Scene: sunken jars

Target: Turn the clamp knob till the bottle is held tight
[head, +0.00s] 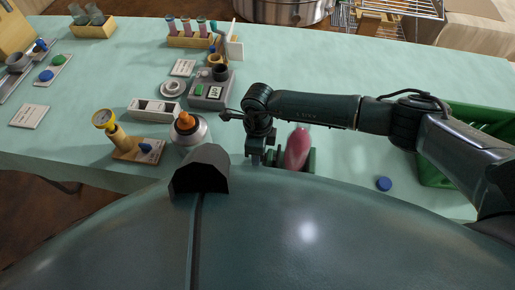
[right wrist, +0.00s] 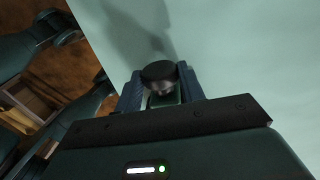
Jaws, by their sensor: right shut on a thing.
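The red bottle (head: 298,148) stands in a green clamp (head: 311,160) near the front edge of the table, in the head view. My right gripper (head: 262,157) is just left of the bottle, pointing down at the clamp's side. In the right wrist view my right gripper (right wrist: 160,92) is shut on the black clamp knob (right wrist: 159,71), with one finger on each side of it. The bottle does not show in that view. My arm and body hide part of the clamp in the head view, and how tightly its jaws meet the bottle cannot be told. My left gripper is not in view.
A blue cap (head: 384,184) lies on the table right of the clamp. A green crate (head: 437,146) stands at the right, partly behind my arm. A round jar with an orange top (head: 187,128) and a gauge stand (head: 121,139) are at the left. The table behind my arm is clear.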

